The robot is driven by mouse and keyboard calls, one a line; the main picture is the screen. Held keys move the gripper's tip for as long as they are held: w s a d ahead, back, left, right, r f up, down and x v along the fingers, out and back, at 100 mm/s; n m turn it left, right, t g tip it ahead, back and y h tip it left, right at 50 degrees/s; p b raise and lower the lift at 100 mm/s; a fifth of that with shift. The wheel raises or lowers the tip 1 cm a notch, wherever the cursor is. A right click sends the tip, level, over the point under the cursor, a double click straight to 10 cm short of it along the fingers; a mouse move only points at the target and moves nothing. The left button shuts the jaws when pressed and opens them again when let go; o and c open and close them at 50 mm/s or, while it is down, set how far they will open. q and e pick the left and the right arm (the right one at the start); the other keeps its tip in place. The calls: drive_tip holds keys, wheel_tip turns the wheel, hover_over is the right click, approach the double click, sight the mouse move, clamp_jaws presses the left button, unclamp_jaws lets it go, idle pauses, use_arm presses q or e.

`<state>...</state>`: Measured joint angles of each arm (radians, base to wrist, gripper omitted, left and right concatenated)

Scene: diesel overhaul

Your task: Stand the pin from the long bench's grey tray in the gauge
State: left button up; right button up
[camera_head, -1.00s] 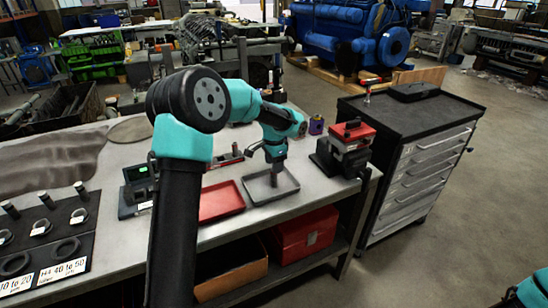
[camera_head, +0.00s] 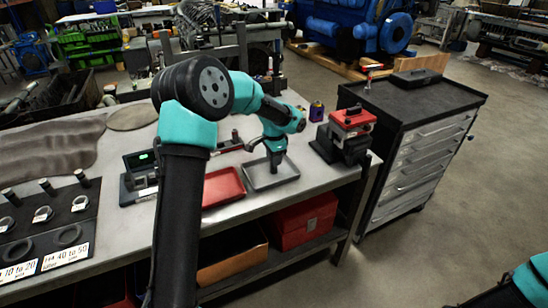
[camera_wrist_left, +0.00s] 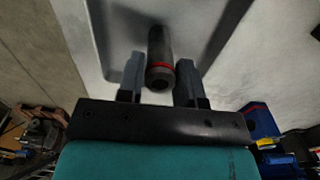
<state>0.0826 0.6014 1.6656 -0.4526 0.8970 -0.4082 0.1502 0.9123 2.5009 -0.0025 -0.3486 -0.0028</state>
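The grey tray (camera_head: 287,180) lies near the front edge of the long bench. My left gripper (camera_head: 275,167) points down into it. In the left wrist view a dark pin with a red band (camera_wrist_left: 159,52) is between the two fingers of the left gripper (camera_wrist_left: 159,80). The fingers are open, with a gap visible beside the pin. The pin is hard to make out in the head view. The gauge, seemingly the black device with a green display (camera_head: 140,162), stands left of a red tray. Only part of my right arm shows at the lower right; its gripper is out of view.
The red tray (camera_head: 222,188) lies left of the grey tray. A red and black vice-like device (camera_head: 347,135) stands to its right. A black mat with labelled rings and pegs (camera_head: 50,225) is at the far left. A tool cabinet (camera_head: 415,130) stands beyond the bench's right end.

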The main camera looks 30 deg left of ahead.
use_arm(q)
drive_tip(key=c, duration=0.5)
drive_tip(key=shift+o, duration=0.2)
drive_tip(key=shift+r, duration=0.1)
drive_tip(key=shift+r, duration=0.1)
drive_tip(key=shift+r, duration=2.55)
